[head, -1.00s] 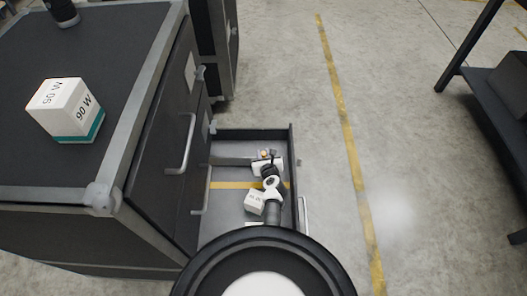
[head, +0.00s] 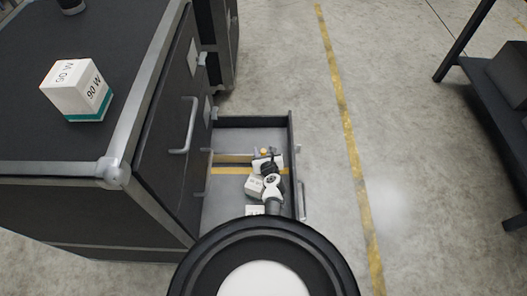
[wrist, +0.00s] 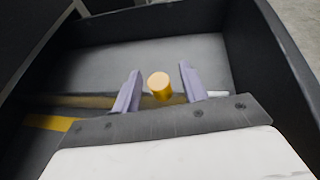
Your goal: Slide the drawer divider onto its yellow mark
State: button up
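The drawer divider (head: 232,158) is a thin brownish bar across the open drawer (head: 291,135). It also shows in the wrist view (wrist: 85,101). Its orange-yellow knob (wrist: 159,87) stands up from it. The yellow mark (head: 230,171) is a stripe on the drawer floor, parallel to the divider and a short gap nearer to me; its left end shows in the wrist view (wrist: 48,122). My gripper (wrist: 160,68) is open, with one finger on each side of the knob and visible space at both sides. My gripper hides the right part of the divider and mark.
The dark cabinet (head: 150,150) stands at left with a white-and-teal cube (head: 77,88) on top. A dark shelf (head: 500,100) is at far right. The floor between is clear.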

jog(key=shift+r, duration=0.15)
notch_tip(320, 180, up, 20)
jog(key=p, duration=1.1)
jog(key=shift+p, duration=0.4)
